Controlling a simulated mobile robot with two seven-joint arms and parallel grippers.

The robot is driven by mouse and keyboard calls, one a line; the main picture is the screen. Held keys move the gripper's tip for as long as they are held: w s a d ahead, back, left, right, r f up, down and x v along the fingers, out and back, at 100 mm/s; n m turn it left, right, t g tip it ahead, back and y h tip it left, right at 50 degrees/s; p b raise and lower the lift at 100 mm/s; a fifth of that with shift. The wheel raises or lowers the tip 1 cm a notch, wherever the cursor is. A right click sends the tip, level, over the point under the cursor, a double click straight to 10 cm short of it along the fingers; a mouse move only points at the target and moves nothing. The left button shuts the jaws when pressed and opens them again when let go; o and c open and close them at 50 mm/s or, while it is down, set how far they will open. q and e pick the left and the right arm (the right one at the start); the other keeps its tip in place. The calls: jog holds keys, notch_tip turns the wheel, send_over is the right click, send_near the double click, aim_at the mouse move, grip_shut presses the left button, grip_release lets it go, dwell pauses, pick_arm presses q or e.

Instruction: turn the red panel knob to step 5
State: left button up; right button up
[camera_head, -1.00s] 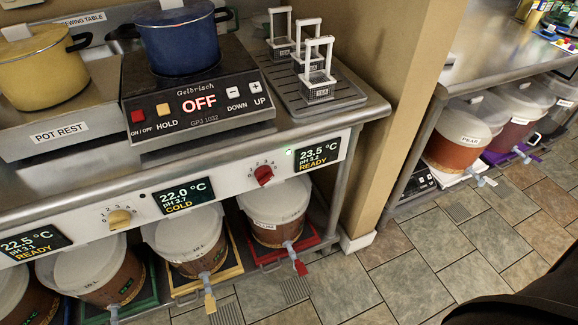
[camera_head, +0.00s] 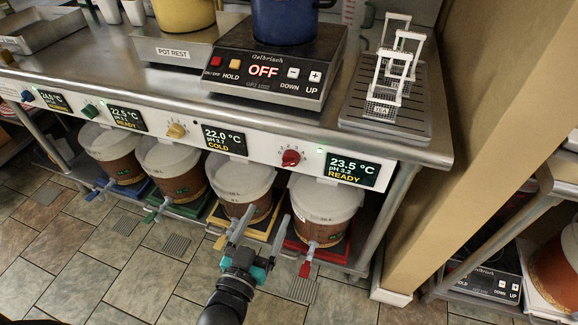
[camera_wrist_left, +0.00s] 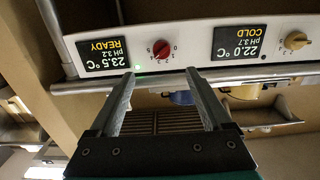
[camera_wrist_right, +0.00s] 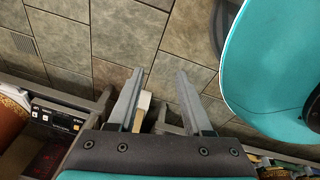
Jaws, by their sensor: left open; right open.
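The red knob (camera_head: 291,158) sits on the white front panel, left of the display (camera_head: 352,172) reading 23.5 °C, pH 3.2, READY. A small green light shows between them. The head view is too small to tell where the knob points. My left gripper (camera_head: 258,238) is open and empty, below and in front of the panel, apart from the knob. In the left wrist view the picture is upside down; the red knob (camera_wrist_left: 162,49) shows just beyond and between the open fingers (camera_wrist_left: 160,76), with small step numbers around it. My right gripper (camera_wrist_right: 160,74) is open and empty above floor tiles.
Yellow (camera_head: 176,130), green (camera_head: 89,111) and blue (camera_head: 28,96) knobs share the panel. Lidded buckets (camera_head: 325,200) with taps stand on coloured trays below. A hotplate (camera_head: 275,70) reading OFF carries a blue pot. A wooden post (camera_head: 450,150) stands right. The floor in front is clear.

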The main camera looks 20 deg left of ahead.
aim_at(290, 160)
pick_arm(q)
jog(key=w+b, duration=0.4)
jog(key=w, duration=1.1)
jog(key=shift+d+r, duration=0.15)
jog(key=shift+r, duration=0.1)
pick_arm(e)
jog(key=w+a+r, duration=0.3)
jog(key=w+a, duration=0.3)
jog(key=w, duration=0.1)
jog(key=shift+w+a+y, duration=0.2)
jog(key=shift+y, duration=0.2)
pick_arm(q)
jog(key=shift+w, duration=0.1)
grip_shut()
pick_arm(e)
jog(key=shift+r, duration=0.1)
